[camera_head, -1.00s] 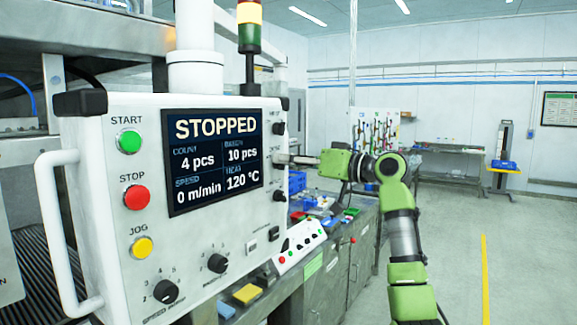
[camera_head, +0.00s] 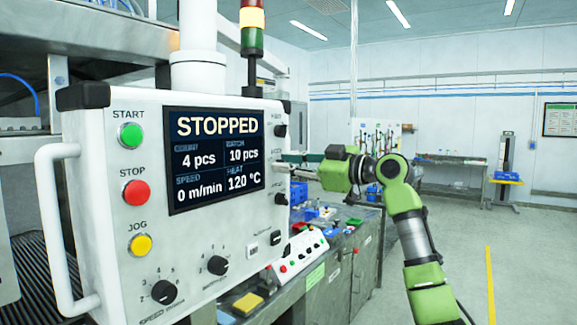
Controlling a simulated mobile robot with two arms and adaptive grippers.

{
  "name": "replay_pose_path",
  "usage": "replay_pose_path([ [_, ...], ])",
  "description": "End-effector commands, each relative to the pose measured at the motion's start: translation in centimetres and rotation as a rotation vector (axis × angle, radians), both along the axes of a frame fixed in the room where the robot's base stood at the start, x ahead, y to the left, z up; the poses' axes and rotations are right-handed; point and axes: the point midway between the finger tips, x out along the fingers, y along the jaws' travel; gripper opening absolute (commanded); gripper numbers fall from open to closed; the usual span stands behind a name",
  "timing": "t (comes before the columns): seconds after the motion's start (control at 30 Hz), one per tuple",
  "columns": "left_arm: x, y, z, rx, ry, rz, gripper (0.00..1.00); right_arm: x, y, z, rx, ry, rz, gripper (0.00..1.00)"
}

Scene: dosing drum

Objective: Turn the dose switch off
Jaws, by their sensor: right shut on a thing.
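The white control panel (camera_head: 100,200) fills the left half of the view, and its screen (camera_head: 218,158) reads STOPPED. A column of dark knobs runs down its right edge. The upper knob (camera_head: 280,130) and lower knob (camera_head: 281,197) show. The middle one, apparently the dose switch, is hidden behind my right gripper's fingers, and its label is too small to read surely. My right gripper (camera_head: 292,163) reaches in from the right and is shut on that switch. The switch's position cannot be told. My left gripper is not in view.
The panel also carries green START (camera_head: 131,135), red STOP (camera_head: 136,192) and yellow JOG (camera_head: 141,244) buttons, two lower dials and a white handle (camera_head: 62,230). A cluttered bench (camera_head: 335,265) stands behind my right arm. The floor at right is open.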

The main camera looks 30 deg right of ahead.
Motion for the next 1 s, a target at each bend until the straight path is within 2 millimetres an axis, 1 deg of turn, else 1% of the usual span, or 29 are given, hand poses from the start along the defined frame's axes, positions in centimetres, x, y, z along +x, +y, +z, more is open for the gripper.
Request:
replay_pose_path([
  [0.23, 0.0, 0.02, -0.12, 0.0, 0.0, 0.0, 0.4, -0.07, 0.02, 0.13, -0.045, -0.022, 0.0, 0.0],
  [0.63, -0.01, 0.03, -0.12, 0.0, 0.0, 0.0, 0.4, -0.06, 0.03, 0.13, -0.052, -0.024, -0.001, 0.0],
  [0.67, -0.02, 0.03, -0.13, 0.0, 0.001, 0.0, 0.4, -0.06, 0.02, 0.12, -0.052, -0.024, -0.001, 0.23],
  [0.7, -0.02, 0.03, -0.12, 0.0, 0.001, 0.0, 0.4, -0.06, 0.02, 0.12, -0.051, -0.024, -0.001, 0.34],
  [0.73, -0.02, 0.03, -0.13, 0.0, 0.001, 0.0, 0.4, -0.06, 0.02, 0.12, -0.051, -0.024, -0.001, 0.38],
  [1.0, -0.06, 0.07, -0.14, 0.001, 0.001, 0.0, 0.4, -0.04, 0.04, 0.04, -0.05, -0.022, 0.0, 0.38],
])
